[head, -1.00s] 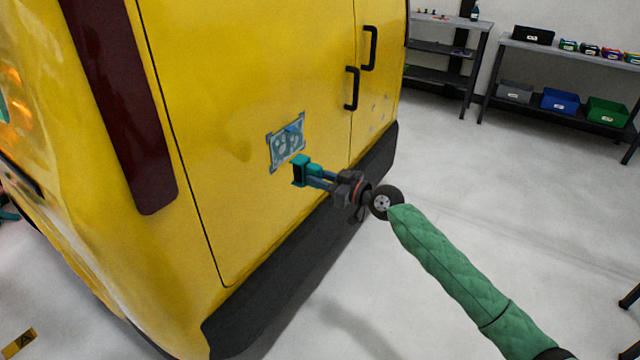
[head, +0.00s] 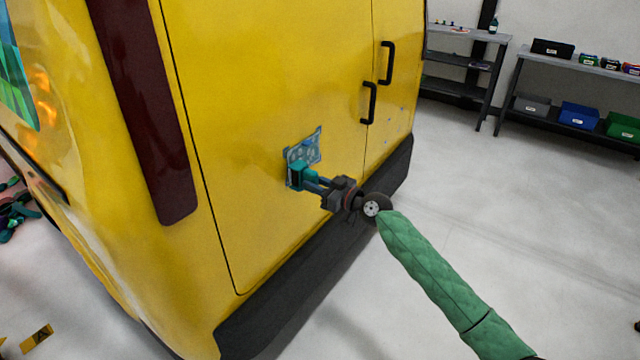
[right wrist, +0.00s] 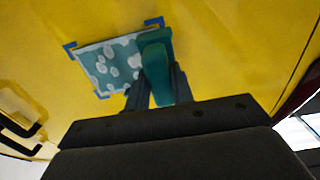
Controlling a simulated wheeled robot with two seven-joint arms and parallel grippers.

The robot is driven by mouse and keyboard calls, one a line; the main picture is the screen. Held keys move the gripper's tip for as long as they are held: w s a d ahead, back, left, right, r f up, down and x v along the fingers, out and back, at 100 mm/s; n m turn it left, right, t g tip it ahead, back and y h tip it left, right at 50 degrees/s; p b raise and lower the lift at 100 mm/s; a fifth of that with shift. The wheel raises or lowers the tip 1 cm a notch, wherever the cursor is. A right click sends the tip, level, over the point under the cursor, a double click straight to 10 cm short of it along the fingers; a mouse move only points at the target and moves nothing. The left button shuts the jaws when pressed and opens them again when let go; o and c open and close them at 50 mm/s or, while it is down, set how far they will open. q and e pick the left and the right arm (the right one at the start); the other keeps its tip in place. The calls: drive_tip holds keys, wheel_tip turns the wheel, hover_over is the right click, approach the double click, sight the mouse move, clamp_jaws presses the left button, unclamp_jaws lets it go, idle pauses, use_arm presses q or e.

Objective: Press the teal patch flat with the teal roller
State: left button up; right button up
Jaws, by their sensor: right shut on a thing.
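The teal patch (head: 304,148), pale blue-teal with light blotches, is on the yellow van's rear door in the head view. In the right wrist view the patch (right wrist: 106,62) shows whole at its left side, with blue corner marks around it. My right gripper (head: 312,184) is shut on the teal roller (head: 300,174). The roller (right wrist: 158,62) points toward the door and overlaps the patch's right edge in the right wrist view. In the head view it covers the patch's lower left part. I cannot tell whether it touches the patch. My left gripper is not in view.
The yellow van (head: 260,70) fills the left and middle, with a dark bumper (head: 300,280) below and black door handles (head: 369,102) right of the patch. Shelves with bins (head: 578,115) stand at the back right. The floor at right is clear.

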idle(0.6)
drive_tip(key=shift+b+x, duration=0.4)
drive_tip(key=shift+x, duration=0.4)
drive_tip(key=shift+w+d+f+b, duration=0.15)
drive_tip(key=shift+w+d+b, duration=0.25)
drive_tip(key=shift+b, duration=0.45)
drive_tip(key=shift+w+d+b, duration=0.25)
drive_tip(key=shift+w+b, duration=0.05)
drive_tip(key=shift+b, duration=0.15)
drive_tip(key=shift+w, duration=0.1)
drive_tip(key=shift+d, duration=0.1)
